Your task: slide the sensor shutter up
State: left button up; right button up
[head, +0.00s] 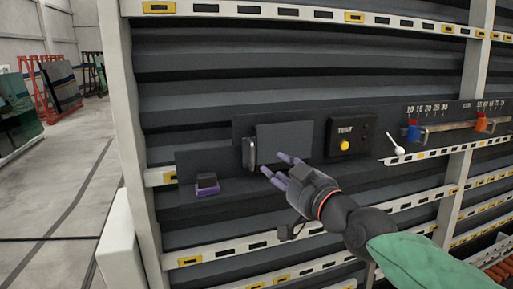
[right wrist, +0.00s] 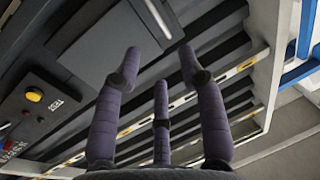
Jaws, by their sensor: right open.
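The sensor shutter (head: 284,140) is a flat dark grey plate on the black panel of the washer, with a pale upright handle (head: 249,153) at its left edge. In the right wrist view the shutter (right wrist: 108,45) fills the upper middle, with its handle (right wrist: 158,18) near the top. My right gripper (head: 277,169) is open and empty, just below the shutter's lower edge and to the right of the handle. Its purple fingers (right wrist: 160,72) are spread, and I see no clear contact with the handle. My left gripper is not in view.
A box with a yellow button (head: 345,146) sits right of the shutter. A white-knobbed lever (head: 397,148) and a rail with blue and red sliders (head: 448,128) are farther right. A small black and purple block (head: 207,185) is at lower left. Open floor lies left.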

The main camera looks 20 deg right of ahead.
jog(key=x, duration=1)
jog(key=shift+w, duration=0.2)
jog(key=shift+a+f, duration=0.1)
grip_shut()
